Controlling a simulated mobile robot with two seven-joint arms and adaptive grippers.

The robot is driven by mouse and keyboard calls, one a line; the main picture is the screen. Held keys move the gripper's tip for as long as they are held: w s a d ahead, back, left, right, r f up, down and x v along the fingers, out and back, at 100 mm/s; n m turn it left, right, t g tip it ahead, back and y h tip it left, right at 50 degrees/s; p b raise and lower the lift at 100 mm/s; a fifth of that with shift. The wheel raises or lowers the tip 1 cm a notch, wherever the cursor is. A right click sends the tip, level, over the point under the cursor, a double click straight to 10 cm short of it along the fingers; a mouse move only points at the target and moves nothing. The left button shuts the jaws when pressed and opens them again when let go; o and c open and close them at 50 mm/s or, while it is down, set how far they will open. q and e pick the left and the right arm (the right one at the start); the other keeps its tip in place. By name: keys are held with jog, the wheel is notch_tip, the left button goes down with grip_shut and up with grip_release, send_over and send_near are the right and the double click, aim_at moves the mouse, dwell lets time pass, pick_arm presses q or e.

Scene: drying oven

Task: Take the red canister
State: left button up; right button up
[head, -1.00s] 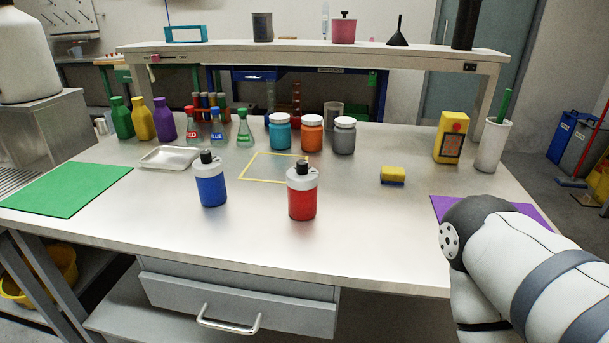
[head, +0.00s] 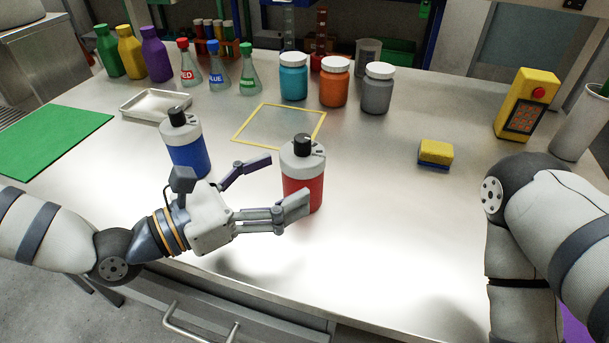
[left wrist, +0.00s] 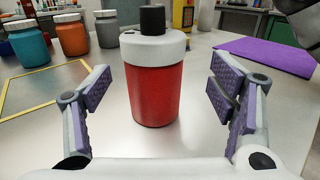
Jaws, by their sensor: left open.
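The red canister (head: 303,176), with a white top and black cap, stands upright on the steel table. In the left wrist view the red canister (left wrist: 154,85) stands straight ahead between the open fingers, with a gap on each side. My left gripper (head: 288,180) is open and empty. In the head view its near finger overlaps the canister's lower left, and its far finger is to the left of the canister. In the left wrist view the left gripper (left wrist: 158,95) shows both purple-padded fingers spread. My right arm comes in from the right; its gripper is out of view.
A blue canister (head: 188,146) stands behind the left gripper. A yellow square outline (head: 240,124) lies behind the red canister. A yellow sponge (head: 436,151) lies to the right. Teal, orange (head: 334,88) and grey jars stand farther back. The table in front is clear.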

aim_at(305, 161)
pick_arm(q)
jog(key=x, duration=0.5)
jog(key=shift+w+r, duration=0.25)
jog(key=shift+w, duration=0.2)
jog(key=c, duration=1.3)
jog(key=shift+r, duration=0.15)
jog(key=shift+c, duration=0.2)
